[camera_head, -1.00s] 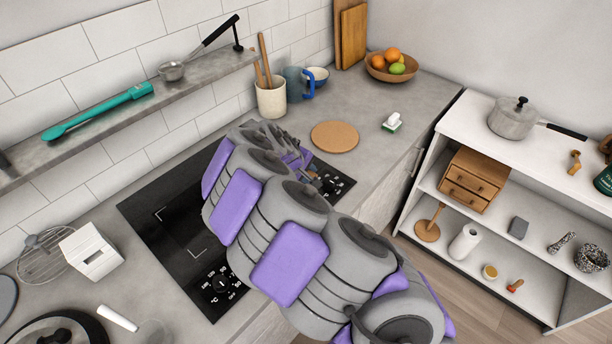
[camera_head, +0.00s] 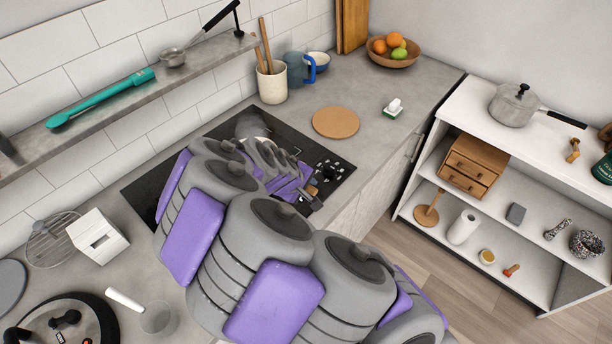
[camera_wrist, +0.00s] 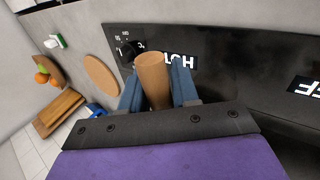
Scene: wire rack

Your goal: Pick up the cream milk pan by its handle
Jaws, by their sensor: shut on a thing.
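My gripper (camera_wrist: 156,88) is shut on the wooden handle (camera_wrist: 153,70) in the wrist view, with one blue finger on each side of it. The handle's rounded end also shows beside my gripper (camera_head: 300,190) in the head view. A pale rounded shape (camera_head: 252,126), likely the cream milk pan, shows over the black cooktop behind my arm. Most of the pan is hidden by my arm, and the wrist view does not show its body. I cannot tell whether the pan touches the cooktop.
The black cooktop (camera_head: 138,195) is set in the grey counter. A round cork mat (camera_head: 336,122), a utensil crock (camera_head: 272,84) and a fruit bowl (camera_head: 394,58) stand beyond it. A white box (camera_head: 98,240) stands left. A white shelf unit (camera_head: 478,103) is at the right.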

